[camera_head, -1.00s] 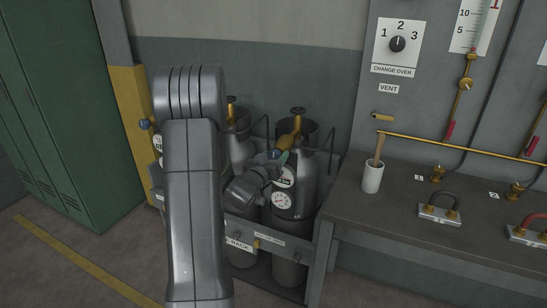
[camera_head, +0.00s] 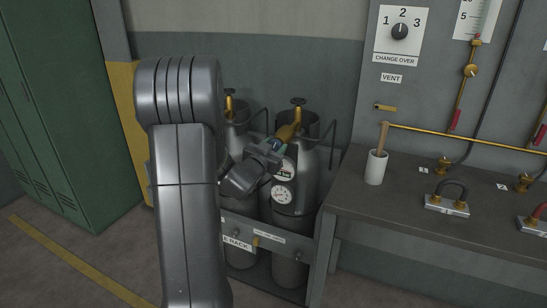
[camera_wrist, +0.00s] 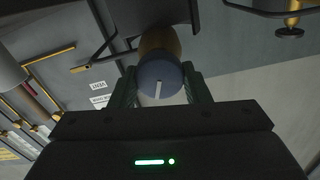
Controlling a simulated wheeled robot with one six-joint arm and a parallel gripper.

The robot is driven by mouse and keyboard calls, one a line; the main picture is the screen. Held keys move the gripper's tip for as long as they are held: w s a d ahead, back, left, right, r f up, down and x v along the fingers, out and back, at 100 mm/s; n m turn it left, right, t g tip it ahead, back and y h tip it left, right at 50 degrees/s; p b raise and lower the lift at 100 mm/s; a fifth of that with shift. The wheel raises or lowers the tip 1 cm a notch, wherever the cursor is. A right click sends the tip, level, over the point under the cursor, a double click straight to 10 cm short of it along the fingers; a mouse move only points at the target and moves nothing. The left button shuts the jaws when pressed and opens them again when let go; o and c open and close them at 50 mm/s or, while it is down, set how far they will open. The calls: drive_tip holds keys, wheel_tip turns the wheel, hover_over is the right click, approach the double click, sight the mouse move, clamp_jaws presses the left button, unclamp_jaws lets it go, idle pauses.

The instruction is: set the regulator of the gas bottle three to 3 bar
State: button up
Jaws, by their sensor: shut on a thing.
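The gas bottles stand in a rack at the centre of the head view. The right-hand bottle (camera_head: 310,190) is grey, with a brass valve on top and a round white gauge (camera_head: 283,194) on its front; I cannot read the needle. My gripper (camera_head: 275,146) is at this bottle's brass regulator body (camera_head: 288,132). In the wrist view my gripper (camera_wrist: 161,88) is shut on a blue-grey regulator knob (camera_wrist: 158,80) with a white pointer line, its fingers on either side. The bottle's number is not readable.
A second bottle (camera_head: 240,145) stands just left, partly behind my arm. The rack (camera_head: 255,236) has a front bar. A bench (camera_head: 440,215) with a white cup (camera_head: 376,168) is at right, below a wall panel with a change-over switch (camera_head: 400,31). A green locker (camera_head: 60,100) is at left.

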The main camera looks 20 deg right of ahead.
drive_tip(key=m+b, duration=0.5)
drive_tip(key=shift+s+d+f+m+b, duration=0.1)
drive_tip(key=shift+f+m+b, duration=0.15)
drive_tip(key=shift+m+b, duration=0.15)
drive_tip(key=m+b, duration=0.4)
drive_tip(key=m, duration=0.1)
drive_tip(key=shift+b, duration=0.35)
drive_tip(key=m+b, duration=0.4)
drive_tip(key=m, duration=0.2)
drive_tip(key=shift+f+m, duration=0.15)
drive_tip(key=shift+m, duration=0.15)
drive_tip(key=m+b, duration=0.3)
drive_tip(key=m, duration=0.1)
drive_tip(key=shift+m, duration=0.4)
drive_tip(key=o, duration=1)
drive_tip(key=shift+c, duration=0.2)
